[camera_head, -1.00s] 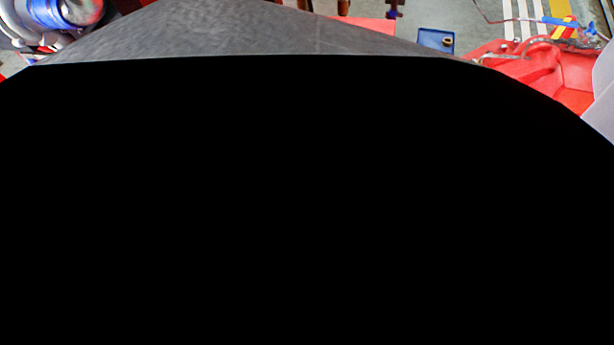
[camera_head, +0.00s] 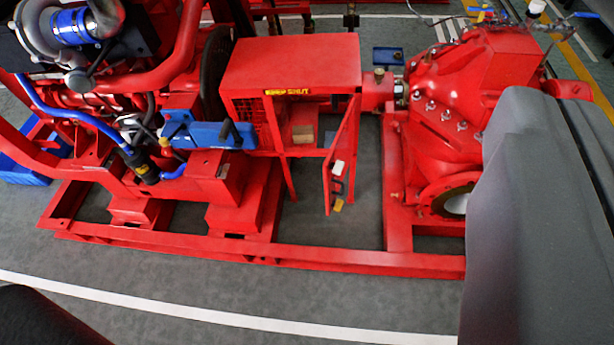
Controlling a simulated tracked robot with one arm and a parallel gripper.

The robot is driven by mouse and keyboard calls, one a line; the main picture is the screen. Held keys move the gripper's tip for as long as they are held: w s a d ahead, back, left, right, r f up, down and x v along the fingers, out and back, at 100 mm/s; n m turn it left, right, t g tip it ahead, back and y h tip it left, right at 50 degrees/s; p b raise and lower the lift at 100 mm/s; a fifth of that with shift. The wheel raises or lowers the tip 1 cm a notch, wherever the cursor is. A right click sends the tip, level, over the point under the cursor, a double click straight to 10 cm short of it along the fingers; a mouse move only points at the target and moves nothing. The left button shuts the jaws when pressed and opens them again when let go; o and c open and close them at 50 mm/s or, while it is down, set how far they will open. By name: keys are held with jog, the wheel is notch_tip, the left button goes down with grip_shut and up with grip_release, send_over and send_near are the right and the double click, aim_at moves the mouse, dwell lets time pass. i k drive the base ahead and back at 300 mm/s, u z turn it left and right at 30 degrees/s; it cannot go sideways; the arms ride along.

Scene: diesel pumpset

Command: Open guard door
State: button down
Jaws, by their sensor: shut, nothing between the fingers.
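The red guard (camera_head: 290,62) stands in the middle of the camera view, over the shaft between engine and pump. A yellow label that seems to read "KEEP SHUT" is on its front top edge. Its guard door (camera_head: 350,135) is a narrow red frame on the right side of the front. The door stands swung outward toward me, with a small white part, a dark handle and a yellow piece near its free edge. The front opening shows a small tan block (camera_head: 303,134) inside. My gripper's fingers are not visible, and nothing of mine is seen touching the door.
The red engine with blue hoses (camera_head: 80,25) stands on the left and the red pump (camera_head: 470,80) on the right. A red base frame (camera_head: 250,250) runs along the front. Grey floor with a white line (camera_head: 200,311) is clear before it. A large grey body covers the right.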

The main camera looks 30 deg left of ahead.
aim_at(330, 179)
jog(key=u, duration=0.6)
jog(key=i, duration=1)
jog(key=z, duration=0.1)
